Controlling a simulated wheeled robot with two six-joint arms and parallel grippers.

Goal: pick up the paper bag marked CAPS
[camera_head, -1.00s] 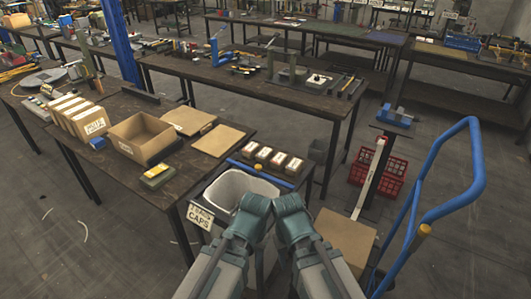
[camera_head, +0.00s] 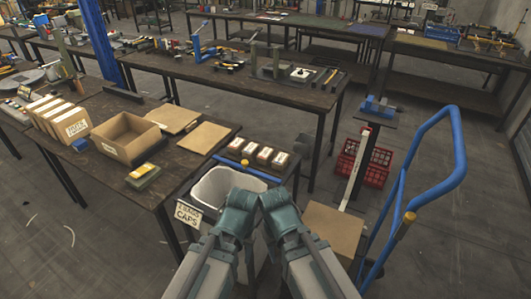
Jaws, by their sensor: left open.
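A small sign (camera_head: 188,214) reading BAGS and CAPS hangs on the front of a bin with a white liner (camera_head: 213,180). Several small brown packs with white labels (camera_head: 264,155) stand in a row behind the bin, near a blue bar; their lettering is too small to read. I cannot tell which pack is marked CAPS. My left gripper (camera_head: 240,198) is open, over the right side of the bin and in front of the packs, apart from them. My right gripper (camera_head: 277,200) is close beside it; its jaws cannot be made out.
The left bench holds an open cardboard box (camera_head: 126,139), a row of labelled packs (camera_head: 72,128) and flat cardboard sheets. A blue-handled cart (camera_head: 450,150) carrying a brown box (camera_head: 333,228) stands on the right, near red crates (camera_head: 363,163). Open floor lies at the left front.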

